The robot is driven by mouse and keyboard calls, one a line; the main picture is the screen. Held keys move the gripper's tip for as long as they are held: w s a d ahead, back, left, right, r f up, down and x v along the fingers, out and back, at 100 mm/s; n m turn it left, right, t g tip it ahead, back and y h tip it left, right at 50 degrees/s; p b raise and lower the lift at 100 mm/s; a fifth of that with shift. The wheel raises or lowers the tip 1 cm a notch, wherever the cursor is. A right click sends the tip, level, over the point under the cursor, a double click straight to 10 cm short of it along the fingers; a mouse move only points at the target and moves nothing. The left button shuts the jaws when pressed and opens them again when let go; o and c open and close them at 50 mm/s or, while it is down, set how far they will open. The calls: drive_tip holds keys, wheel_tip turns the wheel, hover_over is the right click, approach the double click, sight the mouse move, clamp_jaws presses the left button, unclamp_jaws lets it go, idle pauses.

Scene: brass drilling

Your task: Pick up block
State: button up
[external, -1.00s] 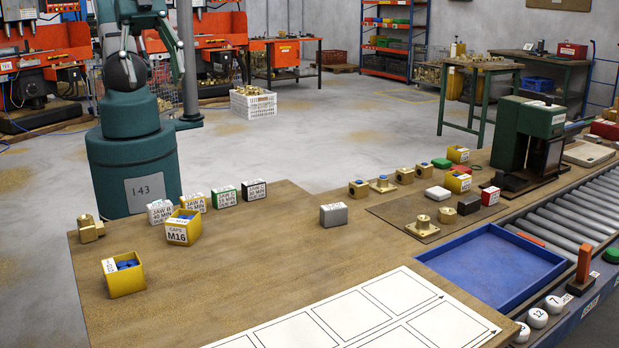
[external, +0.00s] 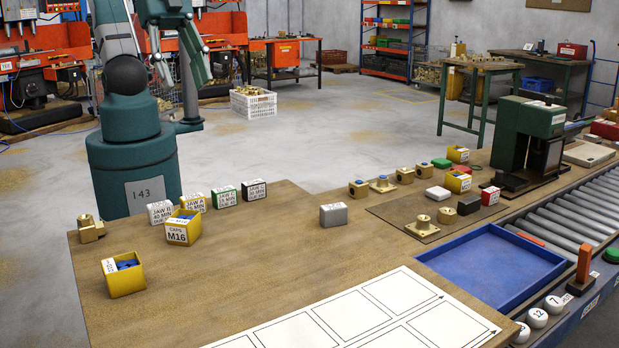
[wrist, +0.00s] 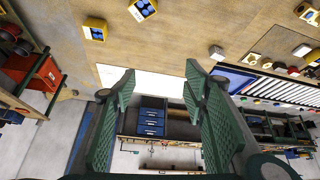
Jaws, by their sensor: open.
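A grey block (external: 333,214) stands alone near the middle of the wooden table; it also shows in the wrist view (wrist: 217,53). Small labelled blocks stand along the table's back left edge: a black-and-white one (external: 254,190), a green-and-white one (external: 224,196), an orange-marked one (external: 194,202) and a white-and-grey one (external: 160,211). Which block the task means I cannot tell. My gripper (external: 180,70) is raised beside my base, well away from all the blocks. In the wrist view my gripper (wrist: 159,80) has its fingers wide apart with nothing between them.
Two yellow bins, one labelled M16 (external: 183,228) and one with blue caps (external: 125,277), and a brass fitting (external: 89,229) occupy the table's left. A blue tray (external: 493,265) and a green machine (external: 531,135) stand right. The table's centre is mostly clear.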

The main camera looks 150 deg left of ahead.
drive_tip(key=w+a+f+n+g+b, duration=0.1)
drive_tip(key=w+a+f+n, duration=0.15)
drive_tip(key=a, duration=0.45)
drive_tip(key=w+a+f+n+g+b, duration=0.1)
drive_tip(key=w+a+f+n, duration=0.15)
drive_tip(key=a, duration=0.55)
drive_tip(key=n+g+b, duration=0.4)
drive_tip(key=n+b, duration=0.1)
drive_tip(key=n, duration=0.5)
hover_over(359, 183)
drive_tip(key=shift+h, duration=0.4)
wheel_tip(359, 183, down, 25)
drive_tip(key=shift+w+f, duration=0.1)
drive_tip(key=shift+f, duration=0.05)
drive_tip(key=shift+s+a+f+n, duration=0.1)
drive_tip(key=shift+s+f+n, duration=0.1)
drive_tip(key=shift+n, duration=0.1)
drive_tip(key=shift+f+b, duration=0.3)
drive_tip(key=shift+f, duration=1)
drive_tip(key=shift+f, duration=0.15)
